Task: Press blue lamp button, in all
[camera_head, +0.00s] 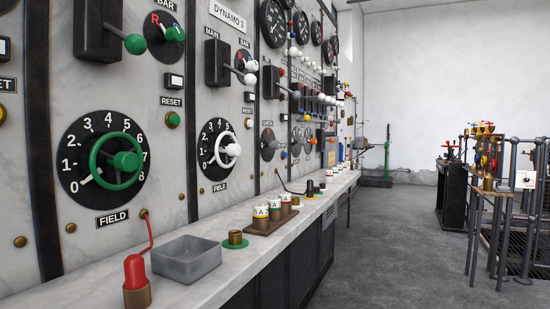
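A small blue round spot (283,155) shows on the marble switchboard, low on a farther panel at mid-picture. It is too small to tell whether it is a lamp button, or whether it is pressed or lit. No other blue button is clear to me. Nearer, a green reset button (173,120) sits under a RESET label, and a paler one (249,124) sits on the DYNAMO 3 panel. My gripper is not in view, and nothing of mine touches the board.
A marble shelf (90,295) runs below the board.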

